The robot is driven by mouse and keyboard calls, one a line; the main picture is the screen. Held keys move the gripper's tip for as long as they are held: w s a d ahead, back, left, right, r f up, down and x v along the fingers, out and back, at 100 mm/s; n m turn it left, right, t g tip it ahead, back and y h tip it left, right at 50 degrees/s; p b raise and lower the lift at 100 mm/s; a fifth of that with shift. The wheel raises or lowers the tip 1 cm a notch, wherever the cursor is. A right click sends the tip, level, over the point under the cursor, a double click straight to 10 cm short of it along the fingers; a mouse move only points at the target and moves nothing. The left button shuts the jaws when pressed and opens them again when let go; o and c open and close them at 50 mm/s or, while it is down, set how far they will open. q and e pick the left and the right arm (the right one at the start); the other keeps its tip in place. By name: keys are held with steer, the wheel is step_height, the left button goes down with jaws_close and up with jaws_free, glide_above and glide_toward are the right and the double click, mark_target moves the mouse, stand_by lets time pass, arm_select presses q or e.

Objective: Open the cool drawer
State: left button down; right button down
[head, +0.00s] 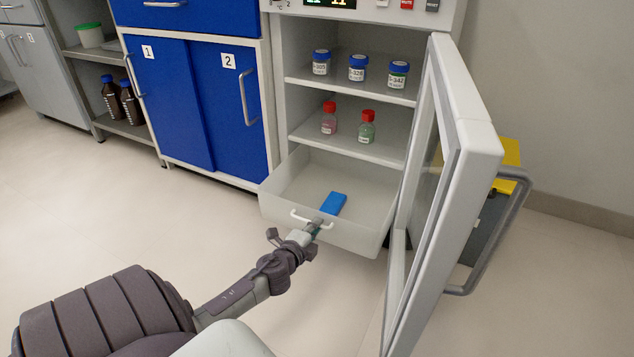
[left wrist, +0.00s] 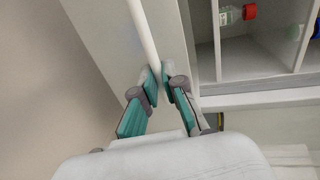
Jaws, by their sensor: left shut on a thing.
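The cool drawer (head: 350,240) is a pale translucent bin at the bottom of the open fridge cabinet. It stands pulled out, so its inside shows, with a blue block (head: 333,203) lying in it. Its white handle (head: 297,214) is on the front face. My left gripper (head: 314,228) is at the drawer front, shut on the handle. In the left wrist view the teal fingertips (left wrist: 159,80) close around the white handle bar (left wrist: 143,35). My right gripper is in neither view.
The fridge door (head: 455,150) stands open to the right of the drawer. Shelves above hold blue-capped jars (head: 357,70) and red-capped bottles (head: 367,127). Blue cabinets (head: 190,100) stand at the left. The floor (head: 130,215) in front of them is clear.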

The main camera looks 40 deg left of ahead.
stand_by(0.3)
arm_select(q)
steer(key=c, duration=1.3)
jaws_free()
steer(key=shift+o, duration=0.2)
steer(key=v, duration=1.2)
